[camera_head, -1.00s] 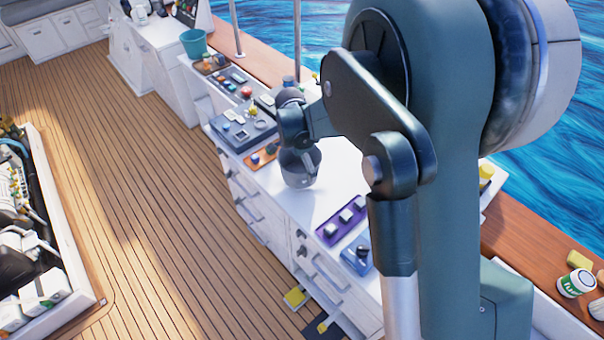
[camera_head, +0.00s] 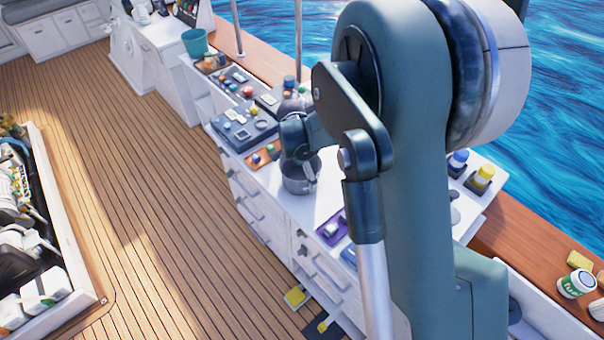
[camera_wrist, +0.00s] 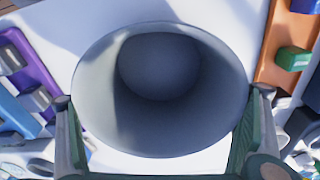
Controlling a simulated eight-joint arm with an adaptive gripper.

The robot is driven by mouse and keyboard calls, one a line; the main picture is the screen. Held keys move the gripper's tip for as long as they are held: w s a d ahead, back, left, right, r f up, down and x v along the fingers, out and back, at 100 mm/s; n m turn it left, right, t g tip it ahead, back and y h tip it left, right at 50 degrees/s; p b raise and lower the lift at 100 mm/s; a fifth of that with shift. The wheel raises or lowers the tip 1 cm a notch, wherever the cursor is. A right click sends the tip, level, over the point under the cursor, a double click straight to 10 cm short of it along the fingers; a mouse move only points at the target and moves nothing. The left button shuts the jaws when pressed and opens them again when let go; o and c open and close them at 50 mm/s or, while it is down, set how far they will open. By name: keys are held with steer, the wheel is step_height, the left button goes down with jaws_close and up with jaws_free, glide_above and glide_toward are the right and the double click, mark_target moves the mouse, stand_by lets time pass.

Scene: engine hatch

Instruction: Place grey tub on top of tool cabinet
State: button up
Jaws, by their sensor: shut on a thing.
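The grey tub (camera_head: 298,180) is an open, round vessel. It is upright at the white tool cabinet's top (camera_head: 305,207); I cannot tell whether its base touches the surface. My gripper (camera_head: 303,160) is shut on the tub. In the wrist view, the tub (camera_wrist: 100,90) fills the middle, with my gripper's fingers (camera_wrist: 163,98) on its two sides. Its inside looks empty. White cabinet top (camera_wrist: 240,15) shows around it. The tub's base is hidden.
A purple tray (camera_head: 330,230) stands just in front of the tub. An orange tray (camera_head: 262,157) and a blue-grey tray (camera_head: 245,128) lie behind it. A teal bucket (camera_head: 195,43) stands farther back. Yellow-capped containers (camera_head: 480,179) stand at the right.

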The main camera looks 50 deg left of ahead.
steer(key=shift+f, duration=0.15)
steer(key=o, duration=1.6)
step_height(320, 180, up, 12)
steer(key=s, duration=0.1)
steer(key=shift+s, duration=0.2)
steer(key=shift+a, duration=0.15)
stand_by(0.4)
